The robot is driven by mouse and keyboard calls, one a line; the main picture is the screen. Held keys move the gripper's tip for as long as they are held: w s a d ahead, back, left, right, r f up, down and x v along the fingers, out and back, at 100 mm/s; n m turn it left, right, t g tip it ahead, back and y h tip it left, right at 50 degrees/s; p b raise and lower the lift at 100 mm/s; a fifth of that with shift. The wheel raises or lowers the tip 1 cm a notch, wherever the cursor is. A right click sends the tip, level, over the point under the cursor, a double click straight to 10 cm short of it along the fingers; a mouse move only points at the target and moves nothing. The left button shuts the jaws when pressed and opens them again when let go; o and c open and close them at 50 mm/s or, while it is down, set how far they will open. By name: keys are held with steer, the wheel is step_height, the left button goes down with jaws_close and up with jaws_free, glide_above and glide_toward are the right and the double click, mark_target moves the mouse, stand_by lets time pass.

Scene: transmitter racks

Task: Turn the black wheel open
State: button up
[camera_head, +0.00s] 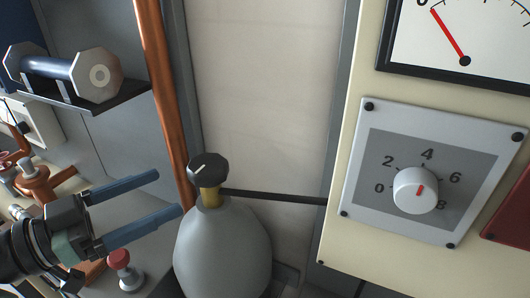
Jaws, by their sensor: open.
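The black wheel (208,168) is a faceted knob with a pale line on its top face. It sits on a brass neck (210,196) on top of a grey gas cylinder (222,252). My gripper (170,194) comes in from the left with two long blue-grey fingers. The fingers are apart with nothing between them, and they point right toward the wheel and the neck. In the picture, the fingertips lie left of the wheel and look clear of it. I cannot tell the depth between them.
A copper pipe (158,85) runs down just left of the wheel. A dark bar (275,197) crosses from the neck to the right. A cream panel with a white dial knob (415,190) and a gauge (470,40) stands right. A red-topped button (118,258) sits below my gripper.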

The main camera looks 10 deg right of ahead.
mark_target(224, 164)
steer(key=p+x, duration=0.4)
steer(key=x, duration=0.8)
steer(key=shift+w+d+r, duration=0.1)
steer(key=shift+w+r, duration=0.05)
steer(key=shift+c, duration=0.2)
steer(key=c, duration=1.2)
